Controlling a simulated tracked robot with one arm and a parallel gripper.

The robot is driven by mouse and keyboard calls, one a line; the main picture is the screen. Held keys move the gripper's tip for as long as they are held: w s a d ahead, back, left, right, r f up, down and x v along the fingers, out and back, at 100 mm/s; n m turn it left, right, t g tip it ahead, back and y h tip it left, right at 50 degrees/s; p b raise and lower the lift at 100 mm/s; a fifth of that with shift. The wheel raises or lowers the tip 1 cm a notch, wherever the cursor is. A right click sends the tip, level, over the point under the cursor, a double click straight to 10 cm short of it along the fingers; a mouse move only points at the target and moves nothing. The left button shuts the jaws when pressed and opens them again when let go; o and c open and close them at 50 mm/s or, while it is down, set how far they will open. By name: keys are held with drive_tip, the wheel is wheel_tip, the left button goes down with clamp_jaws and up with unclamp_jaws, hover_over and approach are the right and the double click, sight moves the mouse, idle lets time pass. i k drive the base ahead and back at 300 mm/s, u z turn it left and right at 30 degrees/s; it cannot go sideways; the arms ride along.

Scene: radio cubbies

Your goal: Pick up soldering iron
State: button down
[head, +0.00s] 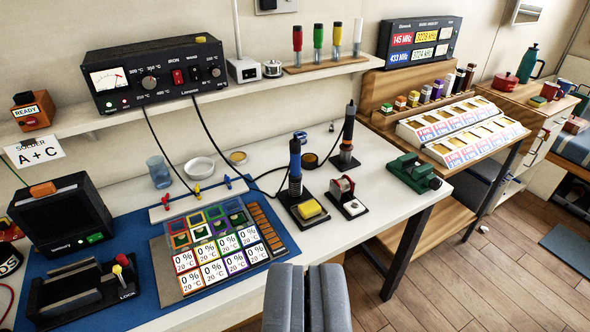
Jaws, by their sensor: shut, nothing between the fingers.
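A soldering iron with a blue handle (295,160) stands upright in a black stand with a yellow sponge, near the middle of the white bench. A second, black-handled tool (348,128) stands upright in another dark stand behind it and to the right. Cables run from the station box (155,75) on the shelf down towards the bench and these tools. My gripper (308,268) is at the bottom centre, shut and empty. In the picture it is below the blue iron, in front of the bench edge, and apart from both tools.
A grid of percentage tiles (210,268) lies on the blue mat (130,302) at left. A solder reel holder (345,196) and a green vise (413,172) stand right of the blue iron. A wooden side table (455,195) stands further right. Wooden floor is open at lower right.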

sight(295, 175)
drive_tip(key=u, duration=0.4)
drive_tip(key=i, duration=1.45)
drive_tip(key=z, duration=0.6)
